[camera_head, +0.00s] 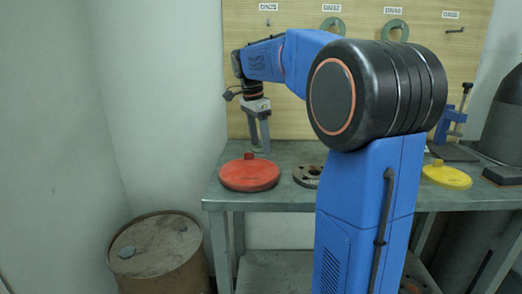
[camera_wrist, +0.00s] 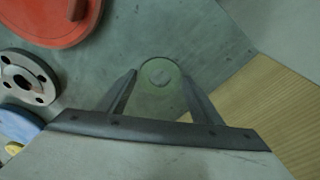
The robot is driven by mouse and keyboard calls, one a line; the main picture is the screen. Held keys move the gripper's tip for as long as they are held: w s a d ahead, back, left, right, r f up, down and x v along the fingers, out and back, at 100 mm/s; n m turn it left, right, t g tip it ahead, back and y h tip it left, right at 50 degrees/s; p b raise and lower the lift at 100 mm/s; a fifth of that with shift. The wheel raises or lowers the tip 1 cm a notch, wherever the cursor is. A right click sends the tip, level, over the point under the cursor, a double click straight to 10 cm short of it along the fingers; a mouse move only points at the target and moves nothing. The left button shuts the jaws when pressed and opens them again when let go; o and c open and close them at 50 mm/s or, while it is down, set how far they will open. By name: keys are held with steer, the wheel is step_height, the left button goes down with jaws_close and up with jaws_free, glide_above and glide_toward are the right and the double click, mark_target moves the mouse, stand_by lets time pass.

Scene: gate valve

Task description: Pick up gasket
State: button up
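In the head view my gripper (camera_head: 258,146) points down over the back left of the table, with a bit of green showing at the fingertips. I cannot tell whether the gasket is clear of the tabletop. Two more green gaskets (camera_head: 323,25) (camera_head: 386,29) hang on the board under the DN labels.
On the metal table (camera_head: 285,155) a red disc (camera_head: 249,178) lies in front of my gripper, with a grey flange (camera_head: 305,176) beside it. A yellow part (camera_head: 446,178) and a blue clamp (camera_head: 450,122) are at right. The wooden board (camera_head: 290,118) stands close behind. A rusty barrel (camera_head: 160,265) stands at left.

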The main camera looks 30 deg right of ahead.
steer(key=c, duration=0.8)
step_height(320, 180, up, 10)
steer(key=shift+r, duration=0.1)
